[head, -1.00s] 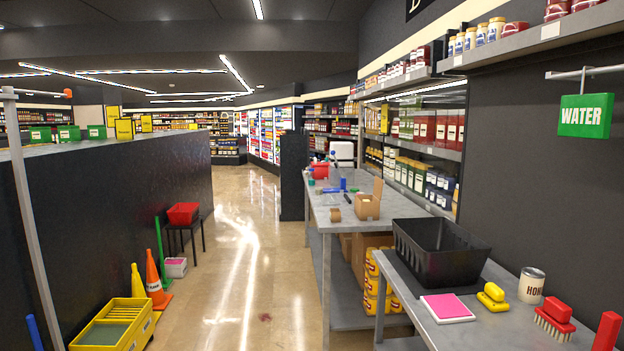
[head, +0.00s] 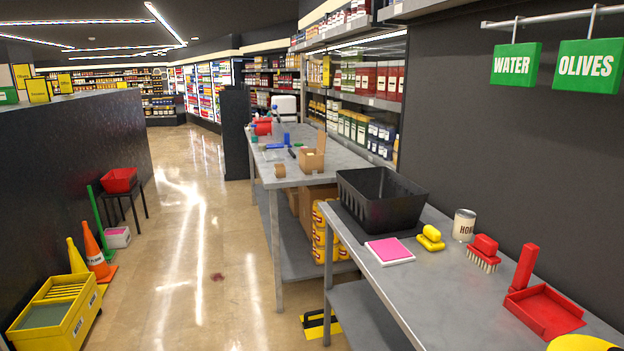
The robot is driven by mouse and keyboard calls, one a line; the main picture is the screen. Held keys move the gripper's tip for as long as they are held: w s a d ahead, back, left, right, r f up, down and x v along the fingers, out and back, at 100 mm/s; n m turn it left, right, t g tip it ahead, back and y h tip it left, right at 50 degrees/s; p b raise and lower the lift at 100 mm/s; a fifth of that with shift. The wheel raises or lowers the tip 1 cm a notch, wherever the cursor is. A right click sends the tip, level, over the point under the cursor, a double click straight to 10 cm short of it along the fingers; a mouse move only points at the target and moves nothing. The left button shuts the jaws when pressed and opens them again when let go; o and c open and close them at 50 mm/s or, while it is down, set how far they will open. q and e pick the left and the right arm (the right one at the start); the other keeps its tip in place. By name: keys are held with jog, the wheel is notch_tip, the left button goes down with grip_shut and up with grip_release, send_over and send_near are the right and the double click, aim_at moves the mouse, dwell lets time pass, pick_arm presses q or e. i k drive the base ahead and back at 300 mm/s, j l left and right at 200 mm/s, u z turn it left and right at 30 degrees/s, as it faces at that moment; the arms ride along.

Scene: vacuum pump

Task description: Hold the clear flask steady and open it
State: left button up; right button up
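I cannot make out a clear flask for sure in the head view. The far metal table (head: 335,158) holds several small items, including a blue thing (head: 286,141) and an open cardboard box (head: 312,158), too small to tell in detail. Neither of my grippers is in view.
The near metal bench (head: 400,278) holds a black basket (head: 378,205), a pink-topped pad (head: 390,250), a yellow brush (head: 430,238), a can (head: 464,225), a red brush (head: 484,252) and a red dustpan (head: 545,311). A yellow bucket (head: 75,318) and orange cone (head: 95,250) stand left.

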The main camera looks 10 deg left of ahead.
aim_at(255, 131)
jog(key=i+j+u, duration=0.5)
jog(key=i+u, duration=0.2)
jog(key=i+j+u, duration=0.1)
jog(key=i+u, duration=0.25)
jog(key=i, duration=0.2)
jog(key=i+j, duration=0.15)
jog(key=i, duration=1.8)
jog(key=i+j, duration=0.15)
jog(key=i, duration=1.85)
jog(key=i+j+z, duration=0.1)
jog(key=i+z, duration=0.35)
jog(key=i+j+z, duration=0.7)
jog(key=z, duration=0.15)
jog(key=i+j+z, duration=0.4)
jog(key=k+j, duration=0.05)
jog(key=j, duration=0.05)
